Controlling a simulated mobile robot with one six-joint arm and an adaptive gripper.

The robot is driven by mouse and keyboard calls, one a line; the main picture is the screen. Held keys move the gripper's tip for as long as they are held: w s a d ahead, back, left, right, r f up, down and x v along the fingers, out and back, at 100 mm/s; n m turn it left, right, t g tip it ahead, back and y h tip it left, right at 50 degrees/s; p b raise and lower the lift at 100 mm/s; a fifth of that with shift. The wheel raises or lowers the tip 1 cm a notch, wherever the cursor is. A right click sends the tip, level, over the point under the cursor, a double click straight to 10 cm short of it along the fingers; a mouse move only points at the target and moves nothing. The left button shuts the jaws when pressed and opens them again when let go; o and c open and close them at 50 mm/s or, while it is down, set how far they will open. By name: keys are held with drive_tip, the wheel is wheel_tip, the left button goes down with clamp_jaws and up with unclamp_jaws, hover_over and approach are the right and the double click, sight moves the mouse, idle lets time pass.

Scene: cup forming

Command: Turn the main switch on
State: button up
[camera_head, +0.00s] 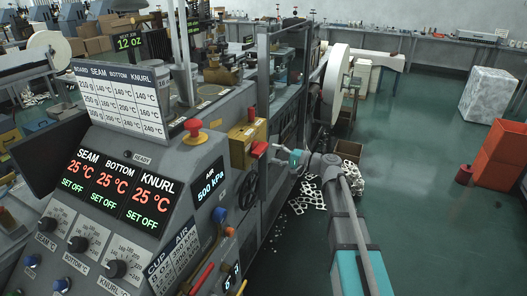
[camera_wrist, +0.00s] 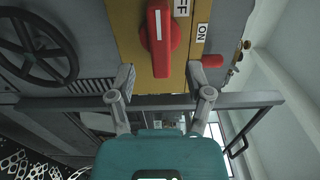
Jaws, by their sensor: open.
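The main switch is a red handle with a white stripe (camera_wrist: 158,38) on a yellow plate (camera_wrist: 124,28) in the wrist view. The handle stands vertical in the picture. An ON label (camera_wrist: 202,33) and a partly cut-off OFF label (camera_wrist: 181,8) lie to its right. In the head view the red handle (camera_head: 259,149) sticks out from the yellow box (camera_head: 238,155) on the machine's right side. My gripper (camera_wrist: 159,80) is open and empty, its fingers apart just short of the handle. It also shows in the head view (camera_head: 276,153), right of the handle.
A black handwheel (camera_wrist: 36,46) is left of the yellow plate in the wrist view. A red mushroom button (camera_head: 194,131) sits on the console top. The displays (camera_head: 120,186) read 25 °C and SET OFF. White scrap (camera_head: 312,198) lies below; open floor is to the right.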

sight(265, 151)
drive_tip(key=shift+x, duration=2.85)
drive_tip(key=shift+d, duration=0.1)
clamp_jaws()
drive_tip(key=shift+d, duration=0.45)
drive_tip(key=shift+a, duration=0.4)
